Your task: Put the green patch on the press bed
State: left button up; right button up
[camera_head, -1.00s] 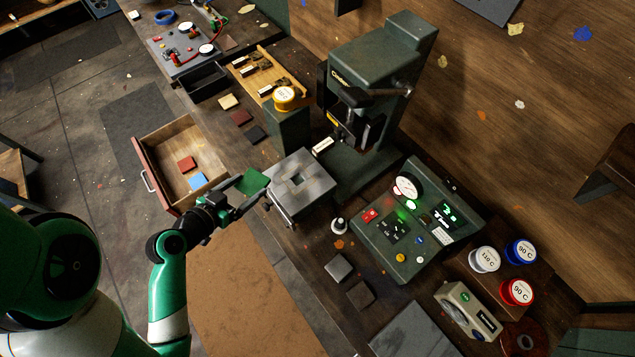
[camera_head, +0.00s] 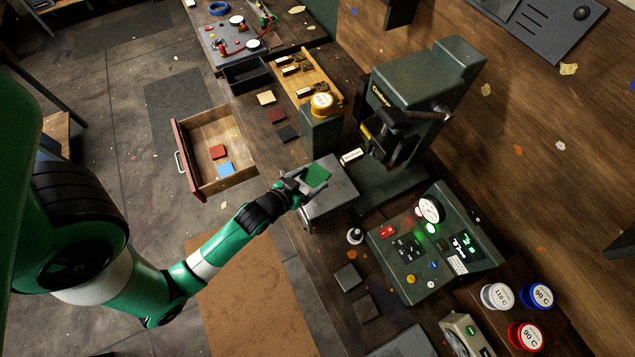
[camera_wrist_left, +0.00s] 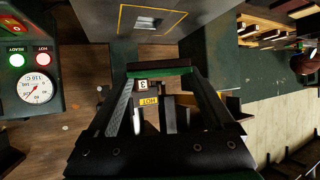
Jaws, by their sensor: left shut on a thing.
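The green patch (camera_head: 317,176) is held at the tips of my left gripper (camera_head: 304,181), which is shut on it. In the head view the patch overlaps the upper left part of the grey press bed (camera_head: 334,202); whether it touches the bed I cannot tell. The patch covers part of the bed. In the left wrist view the patch (camera_wrist_left: 160,68) shows nearly edge-on between the two fingertips (camera_wrist_left: 160,75). My right gripper is not in view.
The green press (camera_head: 415,90) rises behind the bed. A control box (camera_head: 435,240) with a gauge and lit display stands to the right. An open drawer (camera_head: 222,145) holds a red and a blue patch.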

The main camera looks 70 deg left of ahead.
aim_at(317, 181)
pick_arm(q)
jog(key=w+f, duration=0.2)
jog(key=shift+f+b, duration=0.35)
jog(key=shift+f, duration=0.05)
jog(key=shift+w+f+b, duration=0.15)
jog(key=shift+f+b, duration=0.2)
jog(key=shift+f, duration=1.25)
